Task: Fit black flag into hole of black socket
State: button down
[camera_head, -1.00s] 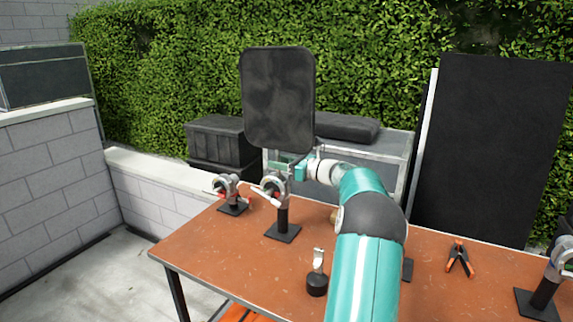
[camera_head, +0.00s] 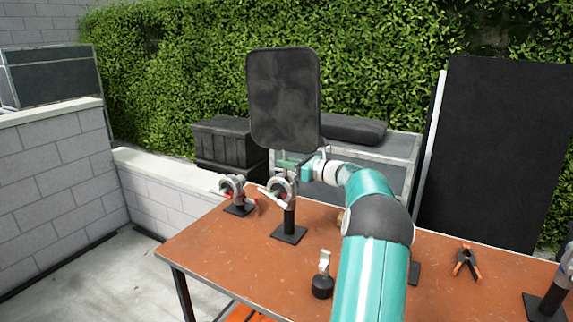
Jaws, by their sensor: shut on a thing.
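The black flag (camera_head: 284,98) is a dark rounded rectangular panel, held upright above the table. My gripper (camera_head: 296,168) is at the flag's lower edge, shut on its stem; the fingertips are small and partly hidden. A black stand with a grey round clamp head (camera_head: 281,188) stands on the table just below the flag, likely the black socket. The flag's lower end overlaps this head in the picture, and I cannot tell whether it is in the hole. A similar stand (camera_head: 235,189) with red parts is just to its left.
The brown table (camera_head: 215,250) also holds a small black-based piece (camera_head: 322,286), an orange-and-black spring clamp (camera_head: 467,262) and another stand (camera_head: 545,308) at the right edge. A large black panel (camera_head: 495,150) stands behind. The table's left front is clear.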

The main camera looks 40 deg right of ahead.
aim_at(287, 136)
jog(key=shift+r, duration=4.45)
